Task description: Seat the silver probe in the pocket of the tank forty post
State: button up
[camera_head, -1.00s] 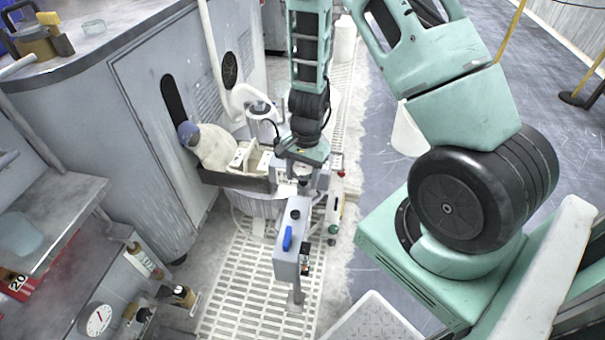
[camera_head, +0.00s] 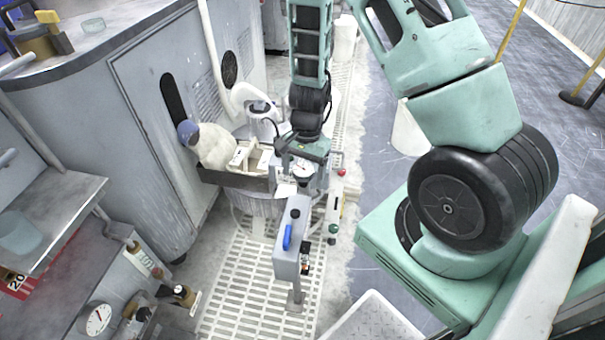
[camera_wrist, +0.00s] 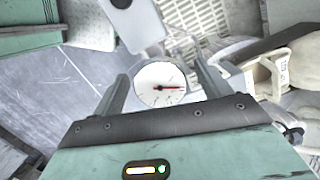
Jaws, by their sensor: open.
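My gripper (camera_wrist: 160,88) is open, with its two fingers spread on either side of a round white dial with a red needle (camera_wrist: 160,84). In the head view the dial (camera_head: 303,170) shows just below my gripper (camera_head: 302,178), above the round tank (camera_head: 258,212). I cannot tell whether the fingers touch the dial or how far below them it lies. I cannot make out a silver probe, or a post pocket, for certain in either view; the gripper and dial cover much of that area.
A grey box with a blue handle (camera_head: 292,245) stands on a stand in front of the tank. A dark-edged tray (camera_head: 232,181) with a white bottle (camera_head: 213,147) is at left. A grey cabinet (camera_head: 135,130) borders the left; pale grating (camera_head: 240,290) covers the floor.

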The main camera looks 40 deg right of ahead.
notch_tip(320, 180, up, 16)
jog(key=d+p, duration=0.2)
jog(key=p, duration=0.2)
jog(key=shift+w+f, duration=0.25)
jog(key=shift+w, duration=0.2)
jog(key=shift+d, duration=0.1)
